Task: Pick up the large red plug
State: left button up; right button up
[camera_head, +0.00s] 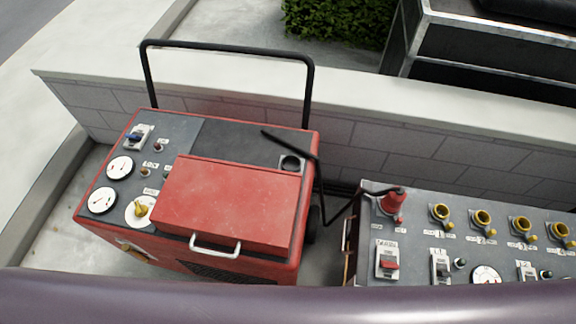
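The large red plug (393,200) stands at the left back corner of a grey control panel (420,259) in the head view. It appears seated in the panel. A black cable (342,212) runs from the plug to the left, then rises beside the red machine to a free-looking end over its top. Neither of my grippers is in view.
A red machine (231,204) with a black tube handle, gauges and a white lid handle stands left of the panel. Several yellow-ringed sockets line the panel's back. A low block wall (395,146) runs behind. A purple-grey band (288,299) crosses the bottom.

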aim_at(394, 198)
jog(key=z, duration=1.05)
